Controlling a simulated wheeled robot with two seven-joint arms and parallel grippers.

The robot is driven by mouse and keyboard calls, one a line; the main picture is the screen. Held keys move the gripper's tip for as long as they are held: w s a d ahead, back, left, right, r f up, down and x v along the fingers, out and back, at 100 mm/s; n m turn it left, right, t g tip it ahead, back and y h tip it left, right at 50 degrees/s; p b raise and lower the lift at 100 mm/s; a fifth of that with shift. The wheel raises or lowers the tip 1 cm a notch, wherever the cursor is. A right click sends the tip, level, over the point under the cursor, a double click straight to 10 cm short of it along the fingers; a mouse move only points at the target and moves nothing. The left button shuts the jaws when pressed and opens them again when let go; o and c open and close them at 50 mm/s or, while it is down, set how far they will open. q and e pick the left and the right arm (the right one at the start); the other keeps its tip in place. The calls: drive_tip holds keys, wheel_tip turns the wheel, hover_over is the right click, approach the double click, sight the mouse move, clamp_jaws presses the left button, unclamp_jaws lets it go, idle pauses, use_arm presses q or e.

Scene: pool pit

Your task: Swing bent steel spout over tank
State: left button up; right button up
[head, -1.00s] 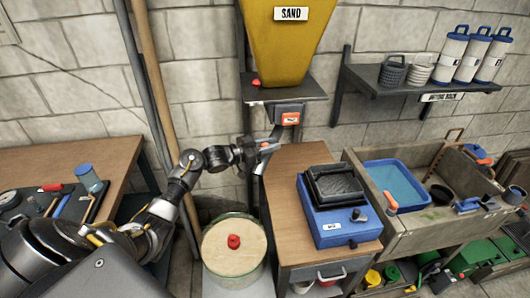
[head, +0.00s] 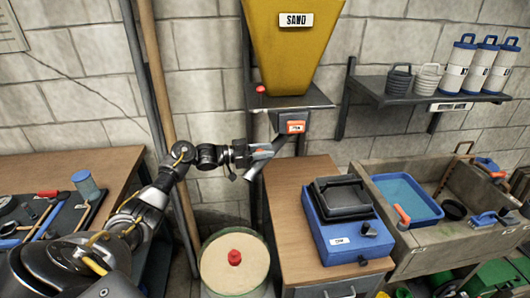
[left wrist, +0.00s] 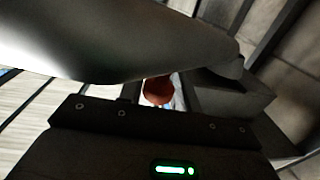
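The bent steel spout (head: 280,143) comes out below the yellow hopper and slopes down to the left. My left gripper (head: 260,153) is at the spout, over its middle part. The spout also fills the upper left of the left wrist view (left wrist: 110,40), very close to the gripper. The fingertips are too small and covered to show whether they grip it. The round tank (head: 208,280) stands on the floor below and left of the spout. Its pale lid (head: 218,265) has a red knob. My right gripper is not in view.
The hopper (head: 290,60) marked SAND sits on a dark wall shelf. A wooden cabinet (head: 285,200) with a blue device (head: 345,225) stands right of the tank. A brown pole (head: 165,120) leans at the left. A stone sink (head: 420,250) is at the right.

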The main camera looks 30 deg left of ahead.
use_arm(q)
drive_tip(key=shift+o, duration=1.2)
drive_tip(key=b+v, duration=0.3)
drive_tip(key=v, duration=0.8)
